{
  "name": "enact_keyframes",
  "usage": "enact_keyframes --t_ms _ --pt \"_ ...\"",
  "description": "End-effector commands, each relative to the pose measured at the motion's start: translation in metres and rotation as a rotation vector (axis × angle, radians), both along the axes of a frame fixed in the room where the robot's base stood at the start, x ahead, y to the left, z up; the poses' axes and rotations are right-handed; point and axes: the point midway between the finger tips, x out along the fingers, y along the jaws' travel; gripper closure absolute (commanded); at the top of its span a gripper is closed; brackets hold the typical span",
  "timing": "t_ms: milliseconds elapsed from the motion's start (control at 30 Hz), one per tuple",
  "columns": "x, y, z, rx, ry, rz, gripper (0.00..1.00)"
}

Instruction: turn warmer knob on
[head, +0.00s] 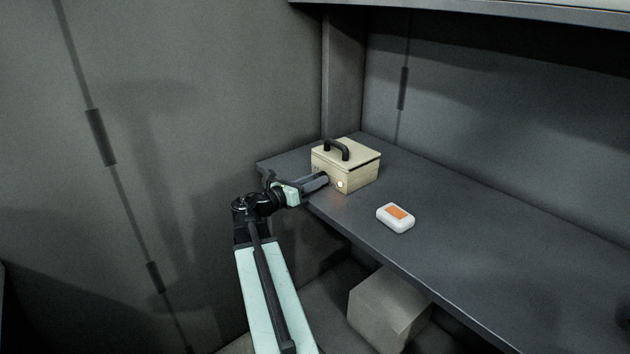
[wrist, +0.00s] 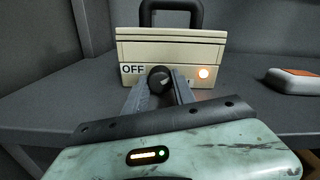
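The warmer (head: 333,172) is a cream box with a black handle on its lid, standing near the left end of the grey shelf. In the wrist view the warmer (wrist: 215,52) faces me, with an OFF label left of its round black knob (wrist: 159,79). A round lamp (wrist: 204,72) right of the knob glows orange; it is also lit in the head view (head: 341,184). My gripper (wrist: 160,84) has a finger on each side of the knob, close against it, and is rolled slightly. In the head view my gripper (head: 325,178) reaches the warmer's front; the knob is hard to see there.
A white case with an orange top (head: 396,216) lies on the shelf (head: 480,255) right of the warmer. A grey box (head: 385,308) stands below the shelf. A wall is at the left. The right part of the shelf is mostly clear.

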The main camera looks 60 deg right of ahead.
Motion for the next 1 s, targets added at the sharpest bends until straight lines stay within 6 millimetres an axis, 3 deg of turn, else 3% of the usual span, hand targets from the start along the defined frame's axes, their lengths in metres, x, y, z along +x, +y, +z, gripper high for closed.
enact_keyframes --t_ms 200,500,833,867,900,1000 --pt "-0.0014 0.0006 -0.0001 -0.013 -0.038 -0.004 1.00" --pt "-0.0020 0.0011 -0.0002 -0.116 -0.345 -0.006 1.00" --pt "-0.0023 0.0016 -0.0005 -0.128 -0.380 -0.007 1.00" --pt "-0.0023 0.0016 -0.0005 -0.127 -0.379 -0.007 0.66" --pt "-0.0023 0.0017 -0.0006 -0.127 -0.379 -0.007 0.59" --pt "-0.0016 0.0017 -0.0005 -0.126 -0.378 -0.005 0.59"
